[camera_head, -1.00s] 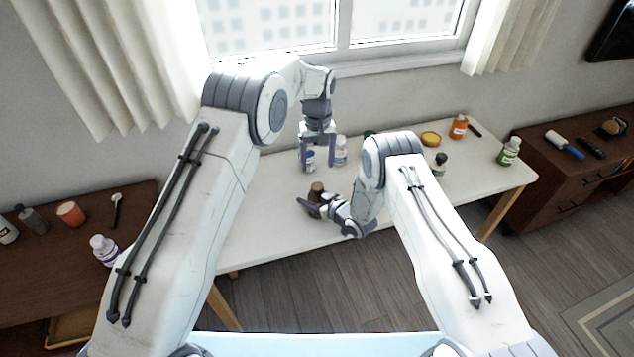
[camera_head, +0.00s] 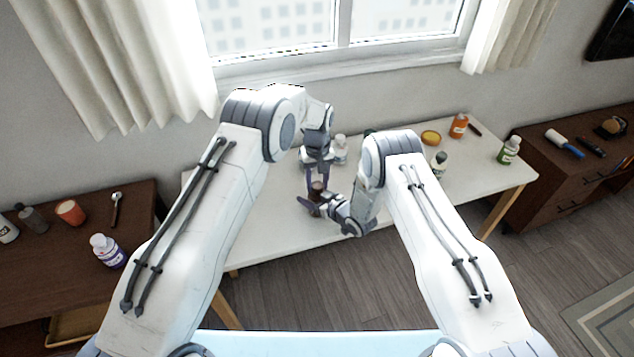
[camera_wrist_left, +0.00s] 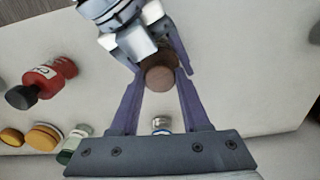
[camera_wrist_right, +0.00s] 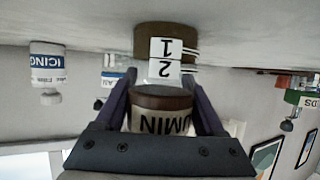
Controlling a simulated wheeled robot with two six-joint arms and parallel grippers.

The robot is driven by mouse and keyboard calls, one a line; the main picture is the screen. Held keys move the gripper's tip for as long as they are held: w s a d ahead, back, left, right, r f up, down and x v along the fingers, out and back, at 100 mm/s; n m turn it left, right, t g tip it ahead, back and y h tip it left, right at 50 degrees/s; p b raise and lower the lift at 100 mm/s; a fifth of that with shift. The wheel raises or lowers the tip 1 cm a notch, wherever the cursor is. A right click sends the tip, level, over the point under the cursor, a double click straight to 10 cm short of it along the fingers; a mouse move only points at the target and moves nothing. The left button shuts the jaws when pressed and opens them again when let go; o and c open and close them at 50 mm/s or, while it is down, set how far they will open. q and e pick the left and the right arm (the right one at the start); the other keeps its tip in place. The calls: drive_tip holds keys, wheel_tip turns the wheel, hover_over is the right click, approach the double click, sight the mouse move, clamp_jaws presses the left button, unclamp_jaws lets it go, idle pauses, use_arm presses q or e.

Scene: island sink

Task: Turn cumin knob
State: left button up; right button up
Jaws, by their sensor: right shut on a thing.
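The cumin container shows in the right wrist view (camera_wrist_right: 160,122) as a pale body with part of the word CUMIN, upside down, and brown parts. White labels with 1 and 2 are on the brown part (camera_wrist_right: 145,36) nearer the table. My right gripper (camera_head: 316,207) is shut on the container. The container's round brown end shows in the head view (camera_head: 317,187) and in the left wrist view (camera_wrist_left: 160,76). My left gripper (camera_wrist_left: 161,73) is open, with its fingers on both sides of that brown end. Contact is not clear.
The white table (camera_head: 275,215) has free room around the grippers. A white bottle (camera_head: 340,147) stands behind them. Side cabinets flank the table.

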sight(317, 185)
use_arm(q)
clamp_jaws()
drive_tip(key=shift+m, duration=1.4)
drive_tip(key=o, duration=0.9)
unclamp_jaws()
drive_tip(key=shift+r, duration=0.15)
wheel_tip(317, 185, up, 12)
drive_tip(key=shift+f, duration=0.1)
